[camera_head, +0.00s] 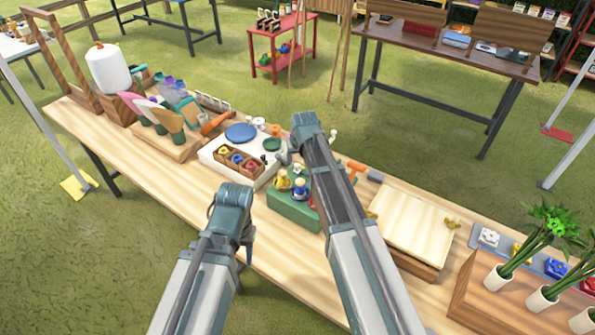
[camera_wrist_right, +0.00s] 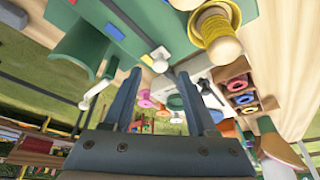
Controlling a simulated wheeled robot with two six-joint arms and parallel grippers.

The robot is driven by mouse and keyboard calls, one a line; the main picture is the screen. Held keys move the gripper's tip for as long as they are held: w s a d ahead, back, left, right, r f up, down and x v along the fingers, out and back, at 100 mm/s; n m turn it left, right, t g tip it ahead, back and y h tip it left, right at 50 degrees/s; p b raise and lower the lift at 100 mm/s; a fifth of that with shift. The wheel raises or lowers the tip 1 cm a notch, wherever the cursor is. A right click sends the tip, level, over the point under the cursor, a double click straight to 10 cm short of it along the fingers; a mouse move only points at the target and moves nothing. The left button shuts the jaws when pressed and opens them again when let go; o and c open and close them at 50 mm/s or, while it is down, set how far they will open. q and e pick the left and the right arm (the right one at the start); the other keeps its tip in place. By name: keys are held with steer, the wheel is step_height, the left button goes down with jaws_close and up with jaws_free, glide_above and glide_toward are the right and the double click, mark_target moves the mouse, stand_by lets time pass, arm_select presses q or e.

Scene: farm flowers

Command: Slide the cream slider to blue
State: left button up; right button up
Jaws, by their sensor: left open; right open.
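A green box (camera_head: 292,212) stands on the wooden table, with small yellow and blue pieces on top; my right arm partly covers it in the head view. In the right wrist view the green box (camera_wrist_right: 100,22) is close above my fingers, with yellow and blue patches on it. My left gripper (camera_head: 244,248) is open over the table's front edge, away from the box.
A white tray (camera_head: 212,155) with a blue disc and a wooden box of coloured rings lies left of the green box. A pale wooden board (camera_head: 412,225) lies to the right. Potted plants (camera_head: 498,278) stand at the right end.

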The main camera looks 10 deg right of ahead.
mark_target(297, 165)
steer(key=shift+b+x, duration=0.95)
steer(key=shift+x, duration=0.6)
arm_select(q)
step_height(297, 165, down, 3)
steer(key=shift+r, duration=0.1)
arm_select(e)
jaws_close()
